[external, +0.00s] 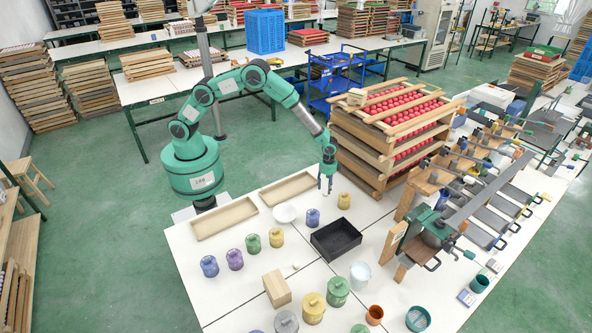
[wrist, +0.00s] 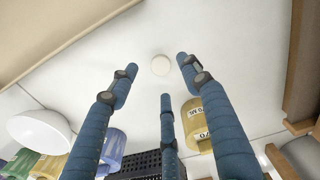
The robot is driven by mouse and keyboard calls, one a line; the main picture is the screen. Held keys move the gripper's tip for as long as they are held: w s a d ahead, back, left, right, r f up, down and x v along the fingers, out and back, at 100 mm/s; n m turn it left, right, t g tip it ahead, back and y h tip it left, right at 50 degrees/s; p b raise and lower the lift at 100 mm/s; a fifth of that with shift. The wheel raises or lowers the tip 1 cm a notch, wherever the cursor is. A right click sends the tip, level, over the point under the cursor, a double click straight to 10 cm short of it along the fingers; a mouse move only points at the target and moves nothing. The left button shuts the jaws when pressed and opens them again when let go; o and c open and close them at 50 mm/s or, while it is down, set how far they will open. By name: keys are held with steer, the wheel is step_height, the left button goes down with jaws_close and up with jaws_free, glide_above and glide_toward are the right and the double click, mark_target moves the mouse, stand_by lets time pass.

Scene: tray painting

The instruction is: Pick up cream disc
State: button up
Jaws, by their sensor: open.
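The cream disc (wrist: 160,64) is a small, pale round piece lying on the white tabletop in the wrist view. My gripper (wrist: 159,80) has blue fingers spread wide around the line to the disc, with nothing between them. The fingertips appear just short of the disc and apart from it. In the external view my gripper (external: 326,188) points down over the table between the white bowl (external: 285,213) and the yellow jar (external: 344,201). I cannot make out the disc under it there.
A shallow wooden tray (external: 224,218) lies left of the bowl. A blue jar (external: 313,218) and a black crate (external: 336,252) stand in front of my gripper. Stacked wooden trays (external: 362,158) rise close on the right. A small cream object (external: 295,266) lies farther forward.

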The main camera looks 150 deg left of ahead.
mark_target(326, 193)
steer(key=shift+a+f, duration=0.1)
steer(key=shift+f, duration=2)
steer(key=c, duration=0.9)
